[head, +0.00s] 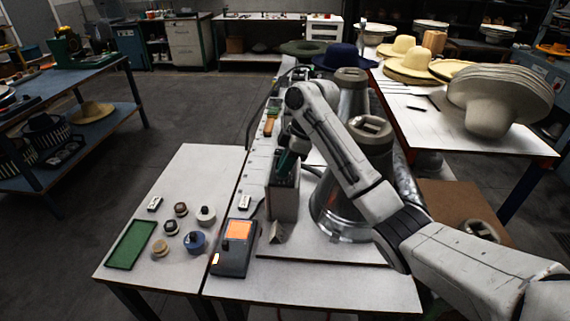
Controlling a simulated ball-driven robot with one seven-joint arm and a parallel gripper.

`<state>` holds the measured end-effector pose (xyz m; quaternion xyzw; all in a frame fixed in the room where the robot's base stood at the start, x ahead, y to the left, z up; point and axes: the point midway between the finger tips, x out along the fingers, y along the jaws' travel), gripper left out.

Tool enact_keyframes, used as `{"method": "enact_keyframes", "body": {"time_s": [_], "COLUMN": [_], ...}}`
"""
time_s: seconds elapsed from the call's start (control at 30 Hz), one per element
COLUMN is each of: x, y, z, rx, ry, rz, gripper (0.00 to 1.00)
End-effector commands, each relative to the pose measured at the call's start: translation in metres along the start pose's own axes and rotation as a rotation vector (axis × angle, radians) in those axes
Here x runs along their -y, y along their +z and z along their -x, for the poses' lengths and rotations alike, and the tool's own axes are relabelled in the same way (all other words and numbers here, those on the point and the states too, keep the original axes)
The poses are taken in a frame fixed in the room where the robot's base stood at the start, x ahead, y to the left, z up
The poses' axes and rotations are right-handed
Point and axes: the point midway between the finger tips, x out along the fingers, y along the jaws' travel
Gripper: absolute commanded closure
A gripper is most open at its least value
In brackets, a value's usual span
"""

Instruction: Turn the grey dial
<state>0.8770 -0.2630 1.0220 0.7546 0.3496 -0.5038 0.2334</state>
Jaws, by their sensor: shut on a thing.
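My gripper (287,165) reaches down to the top of a grey upright box (284,203) beside the large metal press. Its dark fingers are shut at the box top. What sits between the fingers is small and mostly hidden by them; it appears to be the grey dial on the box. Which way the dial points cannot be seen.
The metal press cones (340,215) stand close right of my gripper. A grey control unit with an orange screen (238,230) stands in front. A green pad (132,244) and several small round pieces (195,242) lie on the left table.

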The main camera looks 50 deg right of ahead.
Motion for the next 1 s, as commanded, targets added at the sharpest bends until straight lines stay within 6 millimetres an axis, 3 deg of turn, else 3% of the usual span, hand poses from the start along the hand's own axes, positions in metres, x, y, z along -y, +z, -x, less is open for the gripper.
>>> {"method": "enact_keyframes", "body": {"time_s": [0.67,0.7,0.93,1.0], "x": [0.0004,0.0004,0.0002,0.0001], "y": [0.001,0.001,0.0009,0.0008], "z": [-0.0019,-0.0019,-0.0019,-0.0016], "rx": [0.003,0.003,0.002,0.002], "ry": [-0.026,-0.026,-0.025,-0.024], "rz": [0.052,0.052,0.051,0.051], "gripper": [1.0,0.85,0.63,0.63]}}
